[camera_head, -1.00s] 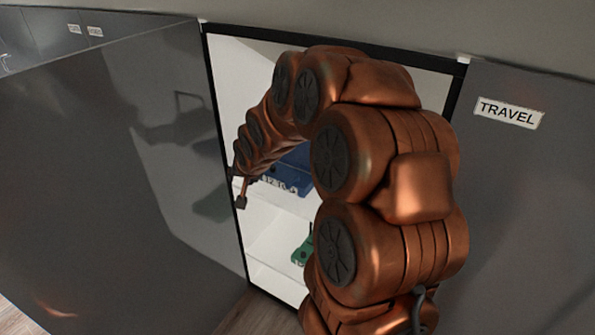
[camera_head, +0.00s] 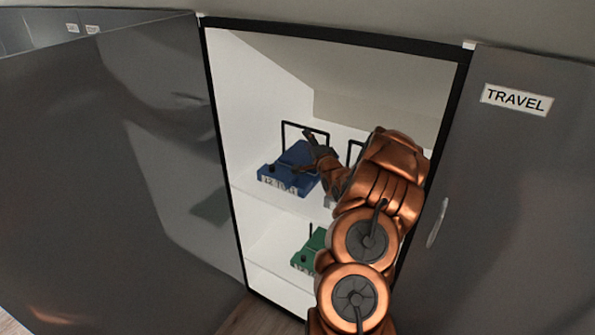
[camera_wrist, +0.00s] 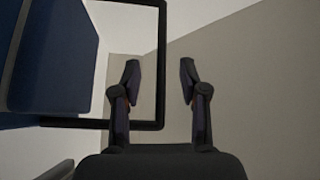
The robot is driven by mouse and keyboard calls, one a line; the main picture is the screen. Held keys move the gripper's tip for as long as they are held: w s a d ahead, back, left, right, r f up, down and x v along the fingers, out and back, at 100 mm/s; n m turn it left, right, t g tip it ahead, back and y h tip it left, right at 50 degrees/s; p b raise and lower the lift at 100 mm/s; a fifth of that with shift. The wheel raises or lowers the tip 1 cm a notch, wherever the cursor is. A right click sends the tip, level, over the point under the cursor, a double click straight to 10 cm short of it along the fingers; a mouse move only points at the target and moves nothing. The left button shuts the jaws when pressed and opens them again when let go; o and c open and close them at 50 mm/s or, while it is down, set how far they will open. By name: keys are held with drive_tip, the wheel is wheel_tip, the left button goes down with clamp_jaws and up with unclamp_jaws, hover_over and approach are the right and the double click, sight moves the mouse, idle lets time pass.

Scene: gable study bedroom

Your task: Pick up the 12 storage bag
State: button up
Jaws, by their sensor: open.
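A blue storage bag (camera_head: 288,170) with a black handle (camera_head: 304,128) sits on the upper shelf of the open cabinet. Its front label (camera_head: 279,186) seems to begin with 12; the rest is hard to read. My gripper (camera_head: 314,145) is at the right of this bag, near its handle, and partly covers it. In the wrist view, my gripper (camera_wrist: 159,80) is open with nothing held. The blue bag (camera_wrist: 52,65) is at the left there. The right bar of its handle (camera_wrist: 161,60) appears between the two fingers; the depth between them cannot be told.
A green bag (camera_head: 308,249) is on the lower shelf. Another bag's handle (camera_head: 355,150) shows behind my arm. The cabinet's dark frame (camera_head: 222,135) surrounds the opening. A grey door (camera_head: 110,180) is at the left, and a panel with a TRAVEL label (camera_head: 517,99) at the right.

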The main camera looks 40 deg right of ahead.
sight(305, 128)
drive_tip(key=shift+m+t+h, duration=0.3)
drive_tip(key=shift+s+d+p+x, duration=0.1)
drive_tip(key=shift+d+p+x, duration=0.15)
drive_tip(key=shift+x, duration=1)
drive_tip(key=shift+s+d+p+x, duration=0.1)
drive_tip(key=shift+d+p+x, duration=0.15)
drive_tip(key=shift+x, duration=0.95)
drive_tip(key=shift+s+d+p+x, duration=0.1)
drive_tip(key=shift+d+p+x, duration=0.15)
drive_tip(key=shift+x, duration=1)
clamp_jaws()
